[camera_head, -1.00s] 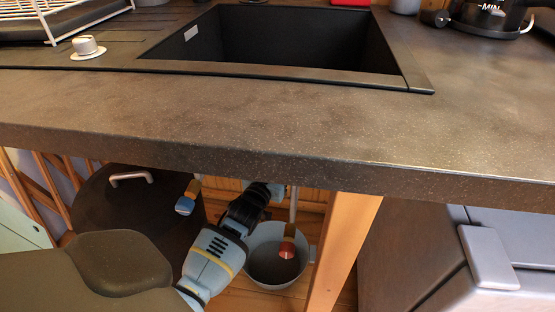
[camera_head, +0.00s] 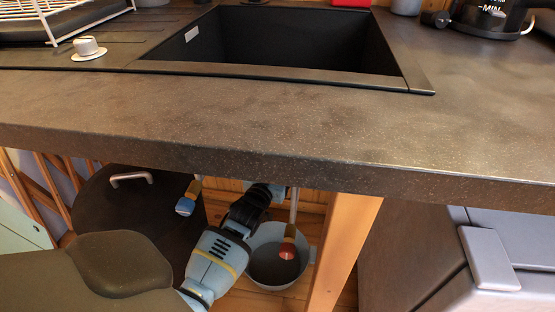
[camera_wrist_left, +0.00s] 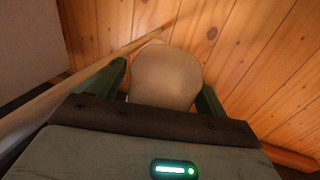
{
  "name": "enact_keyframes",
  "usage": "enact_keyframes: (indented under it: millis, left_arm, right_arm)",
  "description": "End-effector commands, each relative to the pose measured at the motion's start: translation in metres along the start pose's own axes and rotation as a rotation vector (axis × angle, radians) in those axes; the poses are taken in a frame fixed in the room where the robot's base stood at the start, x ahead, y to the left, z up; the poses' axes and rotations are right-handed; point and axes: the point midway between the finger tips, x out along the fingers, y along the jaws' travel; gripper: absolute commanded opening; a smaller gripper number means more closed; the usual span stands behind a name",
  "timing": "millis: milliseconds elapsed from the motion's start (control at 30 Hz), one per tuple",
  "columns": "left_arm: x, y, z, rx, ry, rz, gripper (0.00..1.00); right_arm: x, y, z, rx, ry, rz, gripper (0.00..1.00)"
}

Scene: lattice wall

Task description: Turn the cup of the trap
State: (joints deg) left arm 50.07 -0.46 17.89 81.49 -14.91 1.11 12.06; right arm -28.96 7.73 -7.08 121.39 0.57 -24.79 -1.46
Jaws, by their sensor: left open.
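The cup of the trap (camera_wrist_left: 167,75) is a pale, rounded body in the left wrist view, in front of the wooden wall. My left gripper (camera_wrist_left: 160,90) is open, with one dark green finger on each side of the cup. I cannot tell whether the fingers touch it. In the head view my left arm reaches under the counter, and its hand is mostly hidden by the counter's front edge. The trap's cup does not show clearly there. My right gripper is not in view.
The counter (camera_head: 250,120) with the black sink (camera_head: 275,40) lies above the arm. A grey bucket (camera_head: 264,278) stands below, near a wooden post (camera_head: 340,255). A blue-ended handle (camera_head: 186,205) and a red-ended one (camera_head: 288,250) hang nearby. A pale pipe (camera_wrist_left: 70,88) runs left of the cup.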

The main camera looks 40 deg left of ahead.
Motion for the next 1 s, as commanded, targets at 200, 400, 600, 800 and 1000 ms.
enact_keyframes:
  millis: [200, 400, 600, 800, 1000]
  left_arm:
    - [-0.017, 0.000, -0.001, -0.001, -0.001, 0.000, 0.75]
    - [-0.049, 0.000, -0.002, -0.001, -0.001, 0.000, 0.75]
    - [-0.072, 0.000, -0.001, -0.001, -0.001, 0.000, 0.75]
    - [-0.079, 0.000, 0.000, 0.000, 0.000, 0.000, 0.75]
    - [-0.078, 0.000, 0.000, 0.000, 0.000, 0.000, 0.75]
  right_arm:
    - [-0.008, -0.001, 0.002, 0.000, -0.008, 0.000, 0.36]
    - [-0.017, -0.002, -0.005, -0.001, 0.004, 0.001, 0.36]
    - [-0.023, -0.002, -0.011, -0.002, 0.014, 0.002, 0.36]
    - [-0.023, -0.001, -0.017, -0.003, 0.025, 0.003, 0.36]
    - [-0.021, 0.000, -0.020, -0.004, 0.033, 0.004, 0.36]
